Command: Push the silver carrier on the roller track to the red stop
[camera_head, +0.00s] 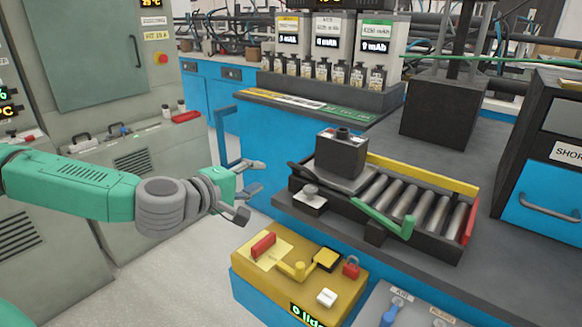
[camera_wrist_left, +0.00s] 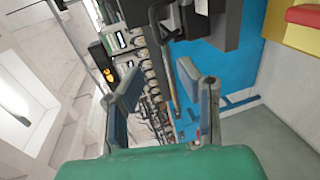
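The silver carrier (camera_head: 337,181) is a light plate at the left end of the roller track (camera_head: 400,199). A dark box (camera_head: 342,153) stands on it and hides most of it. Bare rollers lie to its right. The red stop (camera_head: 469,220) is an upright plate at the track's right end, well apart from the carrier. My left gripper (camera_head: 252,190) is open and empty, left of the track and apart from it. Its two spread fingers also show in the left wrist view (camera_wrist_left: 158,75), with nothing between them. My right gripper is not in view.
A yellow rail (camera_head: 424,173) runs along the track's far side. A yellow box (camera_head: 335,277) with a red handle stands in front. A blue drawer unit (camera_head: 545,190) is at the right.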

